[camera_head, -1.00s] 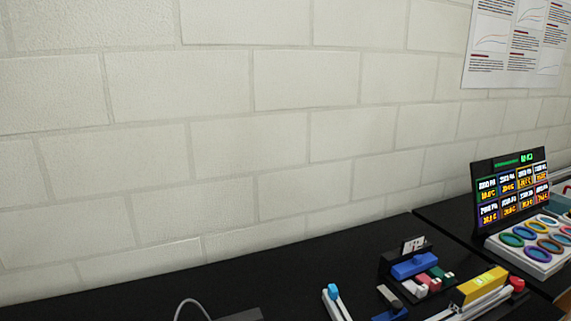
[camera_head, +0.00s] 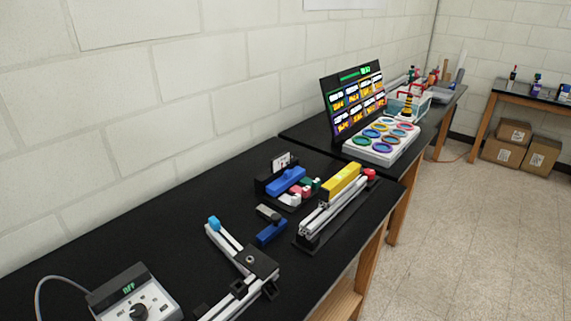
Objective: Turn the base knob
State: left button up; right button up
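A grey control box (camera_head: 136,292) sits at the lower left of the black bench, with a small green display on its tilted top. A dark knob (camera_head: 139,311) is on its face near the bottom edge of the picture. A cable leaves the box's left side. I cannot tell whether this knob is the base knob. An aluminium extrusion assembly (camera_head: 229,245) with a blue end cap and a black bracket stands right of the box, its lower end near the picture's edge. Neither of my grippers shows.
A rail with a yellow block (camera_head: 342,181) and red end knob lies near the bench's front edge. A holder with a blue block (camera_head: 286,181) stands behind it. A lit display (camera_head: 354,101) and a white tray of coloured rings (camera_head: 377,153) are farther back. Open floor (camera_head: 480,230) lies right.

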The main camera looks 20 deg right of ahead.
aim_at(370, 173)
jog(key=z, duration=1.2)
